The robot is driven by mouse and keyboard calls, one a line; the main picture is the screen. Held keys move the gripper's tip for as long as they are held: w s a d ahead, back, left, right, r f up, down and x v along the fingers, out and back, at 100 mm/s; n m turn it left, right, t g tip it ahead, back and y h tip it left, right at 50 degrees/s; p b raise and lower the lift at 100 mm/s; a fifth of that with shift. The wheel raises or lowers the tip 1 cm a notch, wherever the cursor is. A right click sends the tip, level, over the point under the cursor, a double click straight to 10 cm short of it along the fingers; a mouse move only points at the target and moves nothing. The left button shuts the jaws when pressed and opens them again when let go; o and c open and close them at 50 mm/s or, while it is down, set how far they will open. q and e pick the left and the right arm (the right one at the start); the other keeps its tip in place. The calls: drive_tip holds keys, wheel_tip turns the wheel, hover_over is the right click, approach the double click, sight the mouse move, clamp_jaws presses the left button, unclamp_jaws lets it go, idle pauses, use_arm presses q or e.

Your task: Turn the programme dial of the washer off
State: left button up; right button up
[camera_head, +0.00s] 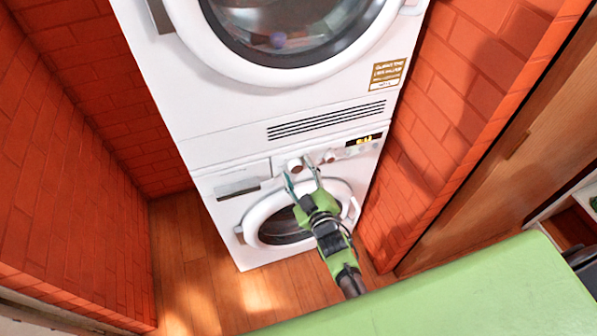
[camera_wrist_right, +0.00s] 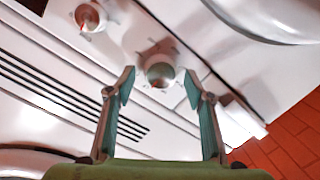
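The washer (camera_head: 222,205) is the lower white machine, with a round door and a control strip above it. Two round white knobs sit on the strip: a left dial (camera_head: 295,166) and a right one (camera_head: 329,156). I cannot tell from labels which is the programme dial, or its setting. My right gripper (camera_head: 299,173) is open in front of the left dial. In the right wrist view the left dial (camera_wrist_right: 159,72) lies between the open fingertips (camera_wrist_right: 159,78), with gaps on both sides. The right dial (camera_wrist_right: 90,16) is outside them. My left gripper is out of view.
A second white machine (camera_head: 225,105) is stacked above, with a vent grille (camera_head: 326,119). A lit display (camera_head: 363,143) is right of the dials. The detergent drawer (camera_head: 238,185) is at left. Brick walls (camera_head: 70,180) flank the machines; a green surface (camera_head: 470,285) is in front.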

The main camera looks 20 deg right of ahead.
drive_tip(key=s+r, duration=0.1)
drive_tip(key=s, duration=1.1)
drive_tip(key=shift+d+r, duration=0.2)
drive_tip(key=s+a+f+m+g, duration=0.1)
drive_tip(key=s+f+g, duration=0.4)
drive_tip(key=f, duration=0.8)
drive_tip(key=s+a+f+m+g, duration=0.1)
drive_tip(key=s+f+g, duration=0.1)
drive_tip(key=s+f, duration=0.8)
drive_tip(key=s+d+f+m+g, duration=0.1)
drive_tip(key=s+d+f+g, duration=0.3)
drive_tip(key=s+f, duration=0.5)
drive_tip(key=s+d+f+m+g, duration=0.2)
drive_tip(key=s+d+f+g, duration=0.2)
drive_tip(key=s+f, duration=0.5)
drive_tip(key=s, duration=0.5)
drive_tip(key=shift+s+g+h, duration=0.25)
drive_tip(key=shift+g+h, duration=0.05)
